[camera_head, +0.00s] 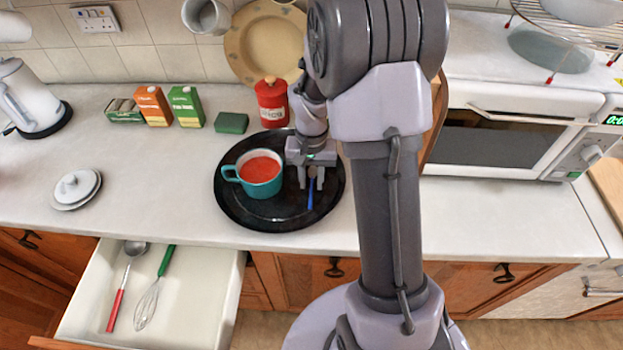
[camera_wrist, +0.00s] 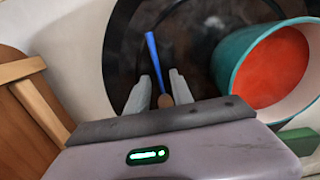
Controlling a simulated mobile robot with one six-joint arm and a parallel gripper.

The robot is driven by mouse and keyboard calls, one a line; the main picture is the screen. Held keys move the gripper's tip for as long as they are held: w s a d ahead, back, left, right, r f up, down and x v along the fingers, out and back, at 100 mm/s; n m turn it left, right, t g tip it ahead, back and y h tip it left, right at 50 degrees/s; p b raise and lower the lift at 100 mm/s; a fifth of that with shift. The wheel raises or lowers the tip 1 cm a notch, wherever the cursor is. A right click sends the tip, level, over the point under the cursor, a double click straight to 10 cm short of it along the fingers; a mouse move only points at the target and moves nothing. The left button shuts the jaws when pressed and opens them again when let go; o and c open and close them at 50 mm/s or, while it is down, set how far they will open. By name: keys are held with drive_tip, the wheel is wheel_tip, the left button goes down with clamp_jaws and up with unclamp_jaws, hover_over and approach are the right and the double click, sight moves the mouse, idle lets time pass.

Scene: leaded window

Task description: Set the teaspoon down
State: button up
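The teaspoon has a blue handle (camera_head: 310,198) and a brownish bowl; it appears to lie on the black round tray (camera_head: 240,213), right of the teal mug. In the wrist view the blue handle (camera_wrist: 152,48) points away from my gripper and the bowl (camera_wrist: 166,101) is close to its body. My gripper (camera_head: 311,184) points down over the tray's right part. Its two fingers (camera_wrist: 162,80) stand apart on either side of the spoon, with gaps visible. Whether the fingertips touch the tray is unclear.
The teal mug (camera_head: 263,186) with red contents stands on the tray, close left of my gripper. A red canister (camera_head: 272,105) and a green sponge-like block (camera_head: 231,123) are behind. An open drawer (camera_head: 193,300) holds a ladle and whisk.

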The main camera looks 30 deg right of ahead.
sight(312, 184)
drive_tip(key=s+a+r+t+p, duration=0.1)
drive_tip(key=a+r+p, duration=0.25)
drive_tip(key=r, duration=1.35)
drive_tip(key=s+a+r+n+t+y, duration=0.1)
drive_tip(key=s+a+r+t, duration=0.1)
drive_tip(key=s+a+r, duration=0.3)
drive_tip(key=s+a+r+n+t, duration=0.1)
drive_tip(key=s+a+r+t, duration=0.2)
drive_tip(key=s+a+r, duration=0.2)
drive_tip(key=s+a, duration=0.3)
drive_tip(key=s, duration=0.3)
drive_tip(key=shift+s+y+p, duration=0.15)
drive_tip(key=shift+y+p, duration=0.25)
